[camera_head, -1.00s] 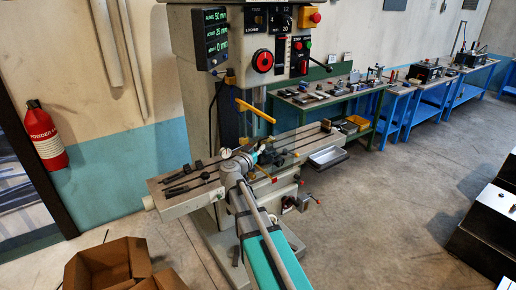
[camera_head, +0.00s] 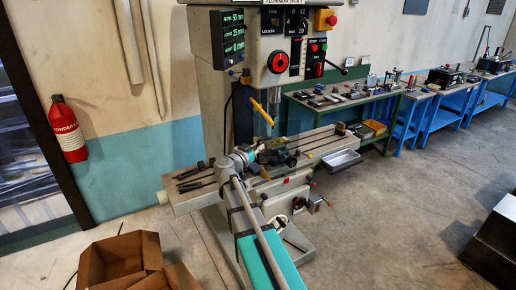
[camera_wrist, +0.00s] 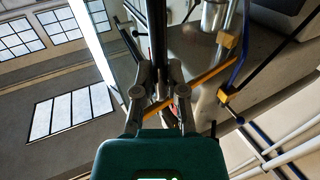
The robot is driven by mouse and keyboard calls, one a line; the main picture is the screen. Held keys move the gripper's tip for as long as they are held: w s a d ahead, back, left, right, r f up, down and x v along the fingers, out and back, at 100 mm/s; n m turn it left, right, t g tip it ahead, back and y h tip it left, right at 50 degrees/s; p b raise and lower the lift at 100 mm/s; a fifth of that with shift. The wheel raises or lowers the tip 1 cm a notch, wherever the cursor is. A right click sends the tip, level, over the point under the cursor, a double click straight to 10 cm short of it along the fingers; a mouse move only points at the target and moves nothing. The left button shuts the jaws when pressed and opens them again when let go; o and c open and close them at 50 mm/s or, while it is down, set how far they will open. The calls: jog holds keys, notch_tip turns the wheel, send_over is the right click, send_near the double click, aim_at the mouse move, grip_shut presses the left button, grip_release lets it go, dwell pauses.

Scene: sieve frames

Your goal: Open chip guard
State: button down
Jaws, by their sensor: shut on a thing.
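The chip guard (camera_head: 262,112) hangs below the machine's head, beside the spindle, and shows a slanted yellow bar. In the wrist view its yellow bar (camera_wrist: 210,76) crosses diagonally behind the fingers, with a clear pane partly visible. My gripper (camera_wrist: 160,92) is shut on a dark upright bar (camera_wrist: 157,40), which seems to be part of the guard. In the head view my gripper (camera_head: 256,152) is just below the guard, above the machine table, small and partly hidden by my wrist. The exact contact between fingers and bar is hard to make out.
The machine table (camera_head: 178,198) carries clamps and a dark vise-like part. The control panel with a red knob (camera_head: 278,62) is above. An open cardboard box (camera_head: 120,262) is on the floor at the lower left.

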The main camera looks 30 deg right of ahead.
jog(key=shift+w+d+r, duration=0.1)
jog(key=shift+w, duration=0.1)
jog(key=c, duration=0.7)
grip_release()
jog(key=shift+w+d+f, duration=0.1)
jog(key=shift+f, duration=0.1)
jog(key=shift+s+r, duration=0.1)
jog(key=shift+s, duration=0.1)
jog(key=shift+s+a, duration=0.15)
jog(key=shift+a, duration=0.15)
jog(key=v, duration=1.1)
jog(key=shift+a, duration=0.15)
